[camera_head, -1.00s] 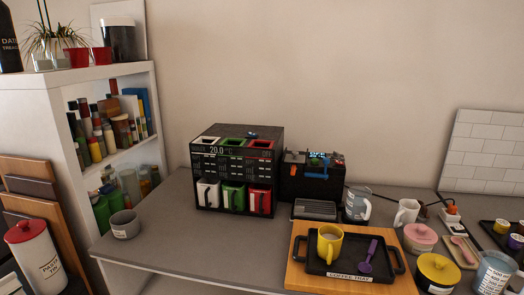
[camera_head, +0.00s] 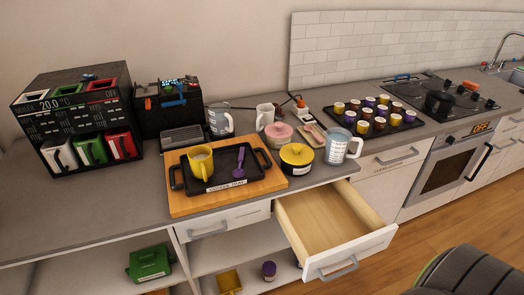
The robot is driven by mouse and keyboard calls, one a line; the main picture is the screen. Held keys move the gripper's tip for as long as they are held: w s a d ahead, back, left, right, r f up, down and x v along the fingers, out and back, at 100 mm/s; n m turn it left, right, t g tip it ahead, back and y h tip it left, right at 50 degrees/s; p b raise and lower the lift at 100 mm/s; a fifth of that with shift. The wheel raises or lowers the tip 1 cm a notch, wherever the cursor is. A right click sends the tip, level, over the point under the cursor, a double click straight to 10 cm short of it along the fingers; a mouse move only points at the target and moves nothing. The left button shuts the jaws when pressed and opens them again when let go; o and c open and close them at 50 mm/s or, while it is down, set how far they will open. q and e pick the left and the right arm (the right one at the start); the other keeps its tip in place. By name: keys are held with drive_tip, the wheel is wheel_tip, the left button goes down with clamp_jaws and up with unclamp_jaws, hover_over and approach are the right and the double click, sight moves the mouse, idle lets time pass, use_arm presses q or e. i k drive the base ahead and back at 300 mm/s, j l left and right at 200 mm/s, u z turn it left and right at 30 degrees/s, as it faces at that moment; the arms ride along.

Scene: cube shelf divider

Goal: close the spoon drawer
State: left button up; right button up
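A drawer (camera_head: 355,250) under the counter is pulled out toward me. It has a white front, a grey bar handle (camera_head: 338,271) and a pale wooden inside that looks empty. I cannot read any label on it that marks it as the spoon drawer. A closed drawer (camera_head: 232,217) with a grey handle is to its left. Another closed drawer front (camera_head: 372,178) is to its right, under the hob side. Neither of my grippers is in view.
A yellow pot (camera_head: 296,158) and a clear measuring jug (camera_head: 337,146) stand on the counter above the open drawer. Open shelving below holds a green box (camera_head: 149,262). A dark ribbed object (camera_head: 475,274) is at bottom right. Wooden floor (camera_head: 415,245) lies right of the drawer.

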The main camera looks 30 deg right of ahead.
sight(330, 227)
drive_tip(key=j+z, duration=0.1)
drive_tip(key=z, duration=1.8)
drive_tip(key=k+l+z, duration=0.1)
drive_tip(key=l, duration=0.2)
drive_tip(key=l+z, duration=0.1)
drive_tip(key=l, duration=0.2)
drive_tip(key=k, duration=0.05)
